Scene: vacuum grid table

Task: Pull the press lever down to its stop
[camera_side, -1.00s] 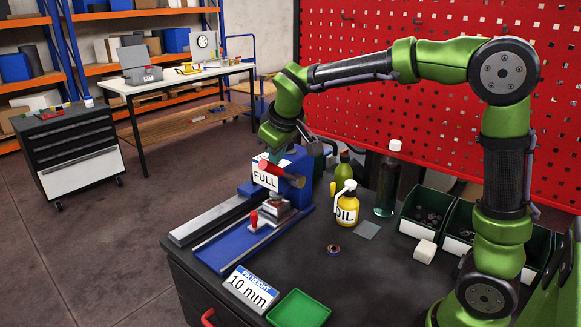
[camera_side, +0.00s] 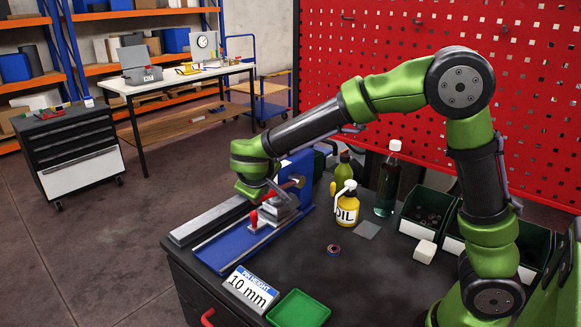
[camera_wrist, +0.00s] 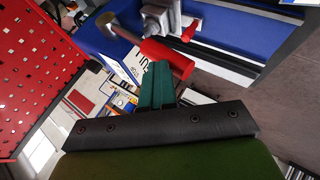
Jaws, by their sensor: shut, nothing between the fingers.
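The blue press (camera_side: 300,172) stands on the dark bench, with a metal block and a small red knob (camera_side: 253,219) at its front. In the wrist view, the lever's red handle (camera_wrist: 168,58) sticks out on a grey rod (camera_wrist: 125,33). My gripper (camera_wrist: 158,72) has its teal fingers together and empty, right at the red handle; it overlaps them in the picture, and contact is hard to tell.
A yellow oil bottle (camera_side: 346,207), a green bottle (camera_side: 343,168) and a tall clear bottle (camera_side: 387,185) stand right of the press. A green tray (camera_side: 299,309) and a "10 mm" sign (camera_side: 250,289) lie at the bench front. Green bins (camera_side: 428,212) stand at right.

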